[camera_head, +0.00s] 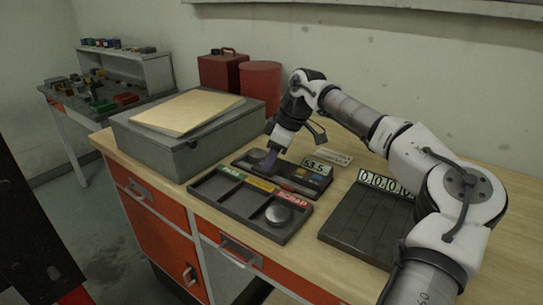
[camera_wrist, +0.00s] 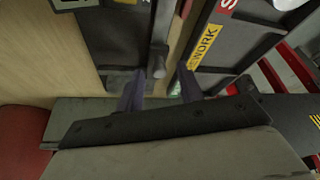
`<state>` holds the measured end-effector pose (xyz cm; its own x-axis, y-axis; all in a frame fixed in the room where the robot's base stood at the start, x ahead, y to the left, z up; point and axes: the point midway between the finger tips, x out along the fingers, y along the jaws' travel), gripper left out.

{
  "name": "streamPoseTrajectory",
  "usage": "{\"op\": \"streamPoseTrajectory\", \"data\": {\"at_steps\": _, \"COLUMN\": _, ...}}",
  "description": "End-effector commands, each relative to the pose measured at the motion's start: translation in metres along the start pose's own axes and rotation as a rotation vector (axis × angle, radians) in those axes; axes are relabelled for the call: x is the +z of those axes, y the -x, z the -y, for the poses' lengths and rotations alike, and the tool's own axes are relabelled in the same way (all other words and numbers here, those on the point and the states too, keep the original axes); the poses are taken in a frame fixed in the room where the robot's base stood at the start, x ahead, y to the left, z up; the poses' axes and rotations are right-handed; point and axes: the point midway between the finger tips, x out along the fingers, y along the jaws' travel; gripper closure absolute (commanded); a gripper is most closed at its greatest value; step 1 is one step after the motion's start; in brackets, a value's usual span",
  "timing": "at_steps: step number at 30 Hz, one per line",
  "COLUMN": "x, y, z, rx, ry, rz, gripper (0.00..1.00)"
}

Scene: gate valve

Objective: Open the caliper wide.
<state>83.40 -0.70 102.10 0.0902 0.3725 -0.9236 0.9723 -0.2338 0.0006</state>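The caliper appears to be the dark device (camera_head: 300,181) on the bench, with a display reading about 63.5 (camera_head: 317,167) beside its right end. In the wrist view a grey rail with a small knob (camera_wrist: 158,60) runs along a dark base; I take this to be part of the caliper. My gripper (camera_head: 268,164) points down over the device's left part. In the wrist view its two purple fingers (camera_wrist: 160,90) stand apart, with the rail and knob between them and no clear contact. The caliper's jaws are too small or hidden to make out.
In front lies a sorting tray (camera_head: 232,203) with coloured labels and a round metal disc (camera_head: 278,214) at its right. A grey case (camera_head: 175,150) stands left. A ribbed dark block (camera_head: 362,228) with a counter (camera_head: 386,186) lies right. Red canisters (camera_head: 260,84) stand behind.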

Motion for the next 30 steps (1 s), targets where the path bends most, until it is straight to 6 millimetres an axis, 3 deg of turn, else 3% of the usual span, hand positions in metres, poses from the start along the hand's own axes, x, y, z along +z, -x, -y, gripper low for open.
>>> {"op": "streamPoseTrajectory", "data": {"at_steps": 5, "x": 0.0, "y": 0.0, "z": 0.0, "rx": 0.0, "ry": 0.0, "rz": 0.0, "gripper": 0.65}}
{"op": "streamPoseTrajectory", "data": {"at_steps": 13, "x": 0.0, "y": 0.0, "z": 0.0, "rx": -0.001, "ry": 0.001, "rz": 0.0, "gripper": 1.0}}
{"op": "streamPoseTrajectory", "data": {"at_steps": 20, "x": 0.0, "y": 0.001, "z": 0.0, "rx": -0.001, "ry": 0.001, "rz": 0.0, "gripper": 1.0}}
{"op": "streamPoseTrajectory", "data": {"at_steps": 30, "x": 0.016, "y": 0.007, "z": 0.007, "rx": -0.001, "ry": 0.0, "rz": 0.002, "gripper": 1.0}}
